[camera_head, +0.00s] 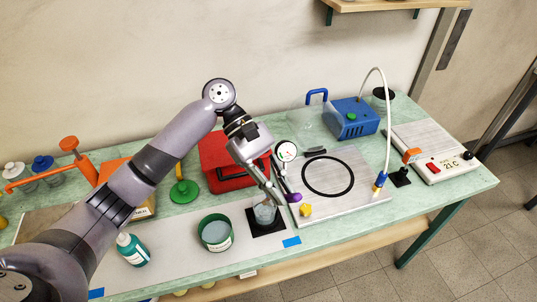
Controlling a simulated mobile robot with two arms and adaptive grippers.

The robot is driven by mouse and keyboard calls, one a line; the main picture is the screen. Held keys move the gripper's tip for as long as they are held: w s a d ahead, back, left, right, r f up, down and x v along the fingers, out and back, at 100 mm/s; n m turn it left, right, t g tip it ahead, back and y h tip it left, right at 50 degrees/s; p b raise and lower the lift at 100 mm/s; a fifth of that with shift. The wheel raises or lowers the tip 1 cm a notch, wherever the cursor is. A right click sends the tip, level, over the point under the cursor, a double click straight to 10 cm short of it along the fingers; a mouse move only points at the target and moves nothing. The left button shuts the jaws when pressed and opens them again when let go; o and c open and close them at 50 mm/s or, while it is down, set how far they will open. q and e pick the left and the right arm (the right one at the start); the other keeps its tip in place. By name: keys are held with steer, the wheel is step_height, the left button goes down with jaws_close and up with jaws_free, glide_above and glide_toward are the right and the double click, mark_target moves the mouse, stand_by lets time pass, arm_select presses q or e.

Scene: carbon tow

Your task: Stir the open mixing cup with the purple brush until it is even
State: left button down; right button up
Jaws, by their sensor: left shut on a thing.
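My left gripper (274,194) reaches down from the upper left to just over a small clear cup (265,214). I take this cup for the mixing cup; it stands on a black square pad (252,229). The gripper is shut on the purple brush (293,198), whose purple end shows at the right of the fingertips. The brush's other end is hidden, and I cannot tell whether it is in the cup. The cup's contents are too small to judge. My right gripper is out of view.
An open green tub (215,235) and a teal bottle (132,249) stand left of the cup. A dial gauge (287,151) and a yellow knob (305,210) are close on the right, by a metal plate (352,204) with a black ring. A red box (213,160) stands behind.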

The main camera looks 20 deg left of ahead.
arm_select(q)
steer(key=n+t+h, duration=0.1)
steer(key=w+a+r+n+h, duration=0.1)
steer(key=n+t+h, duration=0.1)
steer(key=h, duration=0.1)
steer(key=shift+w+a+r+n+t+p, duration=0.25)
steer(key=shift+a+r+n+t+p, duration=0.05)
steer(key=shift+r+p, duration=0.1)
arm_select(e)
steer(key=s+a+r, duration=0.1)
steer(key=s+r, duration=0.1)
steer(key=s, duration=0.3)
arm_select(q)
steer(key=w+a+f+n+t+h+b, duration=0.1)
steer(key=w+a+f+t+b, duration=0.1)
steer(key=f+b, duration=0.2)
steer(key=w+a+f+n+t+h+b, duration=0.1)
steer(key=w+a+f+n+b, duration=0.1)
steer(key=f+b, duration=0.3)
steer(key=shift+a+f+t+h, duration=0.4)
steer(key=shift+a+f, duration=0.15)
steer(key=shift+f, duration=1.35)
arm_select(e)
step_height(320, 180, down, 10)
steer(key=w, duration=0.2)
arm_select(q)
steer(key=shift+w, duration=0.1)
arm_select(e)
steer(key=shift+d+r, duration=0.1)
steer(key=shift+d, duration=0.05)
